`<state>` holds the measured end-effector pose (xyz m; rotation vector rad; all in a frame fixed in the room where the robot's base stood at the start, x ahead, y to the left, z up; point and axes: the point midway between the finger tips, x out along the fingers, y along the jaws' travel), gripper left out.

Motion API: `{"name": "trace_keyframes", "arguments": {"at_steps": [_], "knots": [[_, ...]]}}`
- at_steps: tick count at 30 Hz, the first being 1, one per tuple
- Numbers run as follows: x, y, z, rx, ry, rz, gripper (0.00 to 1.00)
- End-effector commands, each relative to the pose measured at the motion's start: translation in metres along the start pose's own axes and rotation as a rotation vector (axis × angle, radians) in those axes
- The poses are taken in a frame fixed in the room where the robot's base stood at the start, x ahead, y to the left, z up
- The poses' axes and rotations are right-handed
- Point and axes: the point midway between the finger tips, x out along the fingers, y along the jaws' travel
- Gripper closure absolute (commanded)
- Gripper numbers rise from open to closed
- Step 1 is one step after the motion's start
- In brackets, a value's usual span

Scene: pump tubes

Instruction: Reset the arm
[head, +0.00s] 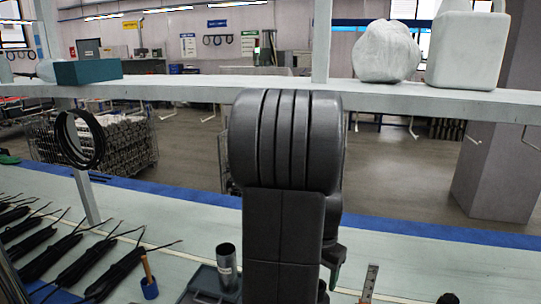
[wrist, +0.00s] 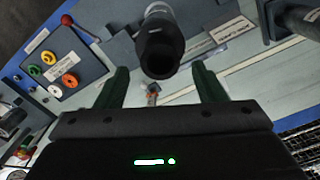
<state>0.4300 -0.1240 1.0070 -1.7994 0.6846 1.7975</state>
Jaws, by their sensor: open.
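My gripper (wrist: 160,68) shows in the wrist view with its two dark green fingers spread apart. A dark round tube (wrist: 161,48) appears between and beyond the fingertips; the fingers do not close on it. In the head view my dark arm stands upright in the middle and hides part of the bench behind it.
Several black pump tubes (head: 68,241) lie on the bench at the left. A dark metal cylinder (head: 227,262) stands left of my arm, near a blue cup (head: 149,289). A pale shelf (head: 190,92) crosses behind. A control box (wrist: 55,62) shows in the wrist view.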

Motion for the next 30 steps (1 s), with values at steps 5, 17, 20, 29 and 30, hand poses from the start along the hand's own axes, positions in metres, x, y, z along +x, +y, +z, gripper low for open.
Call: {"name": "trace_keyframes", "arguments": {"at_steps": [5,17,20,29,30], "knots": [[-0.037,-0.001,-0.001,0.001,0.005,-0.003,0.37],[-0.07,0.001,0.001,0.001,-0.006,0.004,0.37],[-0.05,0.001,0.001,0.001,-0.006,0.004,0.37],[0.011,0.001,0.001,0.002,-0.006,0.004,0.37],[0.019,0.001,0.001,0.002,-0.006,0.004,0.37]]}}
